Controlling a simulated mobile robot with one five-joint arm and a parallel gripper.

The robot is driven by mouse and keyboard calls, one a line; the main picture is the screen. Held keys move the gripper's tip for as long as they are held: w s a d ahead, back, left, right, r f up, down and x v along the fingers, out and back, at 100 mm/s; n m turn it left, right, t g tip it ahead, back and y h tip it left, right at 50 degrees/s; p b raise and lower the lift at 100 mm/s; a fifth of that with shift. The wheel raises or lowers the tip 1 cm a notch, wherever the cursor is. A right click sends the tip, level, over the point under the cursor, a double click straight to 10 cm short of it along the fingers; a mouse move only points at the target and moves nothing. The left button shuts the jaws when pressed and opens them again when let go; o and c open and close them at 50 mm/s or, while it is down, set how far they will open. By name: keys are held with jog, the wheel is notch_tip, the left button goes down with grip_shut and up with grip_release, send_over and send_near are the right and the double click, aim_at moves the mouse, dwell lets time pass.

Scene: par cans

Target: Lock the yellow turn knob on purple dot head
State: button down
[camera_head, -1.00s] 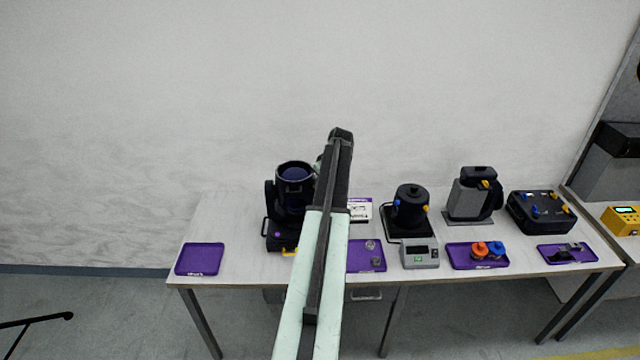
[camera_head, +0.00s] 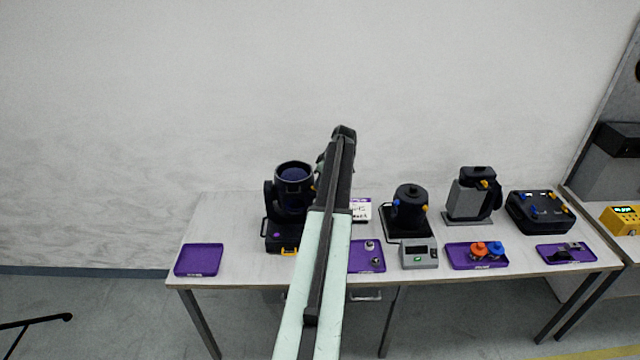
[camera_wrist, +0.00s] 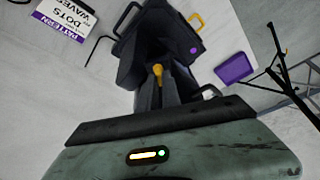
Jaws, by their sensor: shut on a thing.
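The purple dot head (camera_head: 290,195) is a black moving-head lamp at the left part of the table, with a purple dot (camera_head: 278,235) on its base. In the wrist view, the black head (camera_wrist: 150,45) and its purple dot (camera_wrist: 194,50) are seen from close up. The yellow turn knob (camera_wrist: 156,70) is on the head's side, and its small yellow edge (camera_head: 313,188) shows beside my arm in the head view. My gripper (camera_wrist: 158,82) is shut on the yellow knob. The dark fingers partly hide the knob, and my arm hides the gripper in the head view.
Purple trays (camera_head: 198,260) lie along the table's front. Right of my arm are a black can-shaped device (camera_head: 410,205), a grey box with a display (camera_head: 419,255), a grey-and-black unit (camera_head: 470,198) and a black case (camera_head: 541,212). The wall behind is bare.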

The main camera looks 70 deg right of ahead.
jog(key=c, duration=1.5)
grip_release()
jog(key=shift+c, duration=0.2)
jog(key=p+v, duration=0.7)
jog(key=shift+s+r, duration=0.25)
jog(key=shift+r, duration=0.05)
